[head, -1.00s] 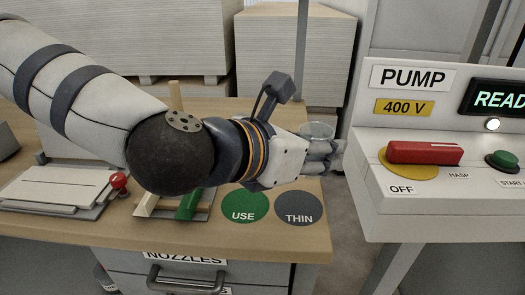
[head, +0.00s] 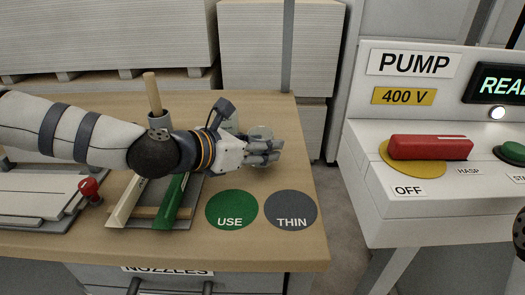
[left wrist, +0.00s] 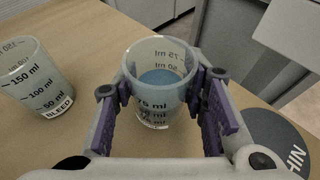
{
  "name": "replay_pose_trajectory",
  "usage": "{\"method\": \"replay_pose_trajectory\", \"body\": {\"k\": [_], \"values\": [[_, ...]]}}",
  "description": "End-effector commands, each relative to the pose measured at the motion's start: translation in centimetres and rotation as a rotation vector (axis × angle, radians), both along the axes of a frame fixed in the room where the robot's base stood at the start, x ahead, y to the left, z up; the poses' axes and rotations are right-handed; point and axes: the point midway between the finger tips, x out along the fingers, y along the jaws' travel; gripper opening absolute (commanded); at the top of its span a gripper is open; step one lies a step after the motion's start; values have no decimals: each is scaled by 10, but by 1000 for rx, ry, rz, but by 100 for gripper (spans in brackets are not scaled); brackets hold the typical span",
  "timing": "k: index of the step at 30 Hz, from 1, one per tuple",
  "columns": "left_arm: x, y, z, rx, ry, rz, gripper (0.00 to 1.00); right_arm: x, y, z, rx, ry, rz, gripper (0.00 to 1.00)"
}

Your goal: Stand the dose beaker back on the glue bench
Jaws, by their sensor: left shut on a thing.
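My left gripper (head: 264,152) is over the back right part of the wooden glue bench (head: 285,115). It is shut on the dose beaker (head: 260,132), a small clear beaker. In the left wrist view the beaker (left wrist: 160,105) is upright between the purple finger pads, with ml marks and blue liquid inside. I cannot tell whether its base touches the bench. A larger clear beaker labelled BLEED (left wrist: 38,85) stands on the bench to its left; in the head view it is partly hidden behind my gripper. My right gripper is not in view.
Green USE (head: 231,209) and grey THIN (head: 291,209) discs lie empty at the bench's front right. The pump cabinet (head: 400,220) stands right, across a gap.

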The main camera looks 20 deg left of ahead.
Motion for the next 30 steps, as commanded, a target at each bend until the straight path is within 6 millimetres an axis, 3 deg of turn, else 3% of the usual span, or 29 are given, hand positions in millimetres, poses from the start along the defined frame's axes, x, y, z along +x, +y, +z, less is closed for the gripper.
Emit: {"method": "replay_pose_trajectory", "body": {"k": [1,2,14,15,17,26,30], "values": [[0,0,-18,-1,14,1,4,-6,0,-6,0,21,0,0],[0,0,-20,-1,12,2,4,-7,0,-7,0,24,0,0],[0,0,-22,-2,4,2,4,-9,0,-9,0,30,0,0],[0,0,-21,-1,4,1,43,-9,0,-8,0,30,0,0],[0,0,-20,-1,3,1,57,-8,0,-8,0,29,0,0],[0,0,-19,-2,1,1,59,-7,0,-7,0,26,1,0],[-9,5,-7,-3,-4,2,59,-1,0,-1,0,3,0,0]]}}
